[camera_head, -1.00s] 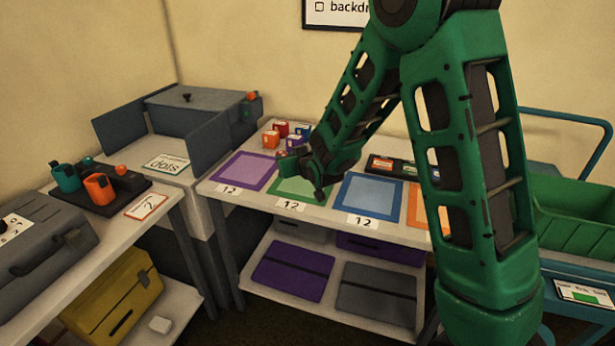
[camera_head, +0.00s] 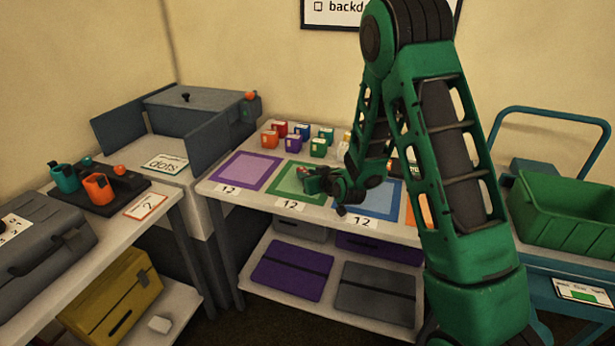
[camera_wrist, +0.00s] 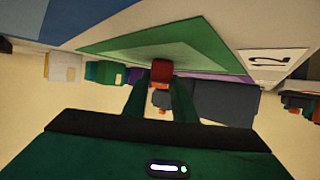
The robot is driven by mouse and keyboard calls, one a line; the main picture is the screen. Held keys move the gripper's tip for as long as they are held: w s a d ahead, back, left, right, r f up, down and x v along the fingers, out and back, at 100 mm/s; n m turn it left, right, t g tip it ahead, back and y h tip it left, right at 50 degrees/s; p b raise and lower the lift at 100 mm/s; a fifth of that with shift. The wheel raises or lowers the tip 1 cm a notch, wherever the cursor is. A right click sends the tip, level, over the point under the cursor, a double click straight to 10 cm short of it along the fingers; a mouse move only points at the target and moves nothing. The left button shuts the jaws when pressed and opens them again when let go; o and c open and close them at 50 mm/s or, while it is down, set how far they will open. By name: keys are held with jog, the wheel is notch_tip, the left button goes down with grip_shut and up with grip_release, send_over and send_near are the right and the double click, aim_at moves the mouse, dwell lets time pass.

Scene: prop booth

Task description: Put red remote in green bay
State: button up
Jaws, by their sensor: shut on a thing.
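My gripper (camera_head: 308,180) is over the green bay (camera_head: 283,184), a green-bordered square on the table. In the wrist view my gripper (camera_wrist: 161,88) is shut on the red remote (camera_wrist: 161,71), whose small red end shows between the fingertips. The green bay (camera_wrist: 150,30) fills the area beyond the remote in that view. I cannot tell whether the remote touches the bay's surface. In the head view my gripper and forearm hide part of the bay and most of the remote.
A purple bay (camera_head: 246,168) lies left of the green one and a blue bay (camera_head: 384,195) right. A green crate (camera_head: 565,215) sits on the blue cart at right.

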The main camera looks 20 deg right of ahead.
jog(key=o, duration=1)
jog(key=shift+o, duration=0.2)
jog(key=v, duration=1.2)
jog(key=shift+s, duration=0.1)
jog(key=shift+s+r, duration=0.1)
jog(key=shift+s, duration=0.05)
jog(key=s+d+r+m+g+h, duration=0.15)
jog(key=s+d+g, duration=0.35)
jog(key=s, duration=0.5)
jog(key=s+d+r+m+g+h, duration=0.15)
jog(key=s+d+g, duration=0.25)
jog(key=s+d, duration=0.5)
jog(key=s+r+m+g, duration=0.2)
jog(key=s, duration=0.8)
jog(key=s+r+m+g+y, duration=0.1)
jog(key=s+r+m+g, duration=0.1)
jog(key=s, duration=0.8)
jog(key=shift+r+m, duration=0.6)
jog(key=shift+r, duration=0.1)
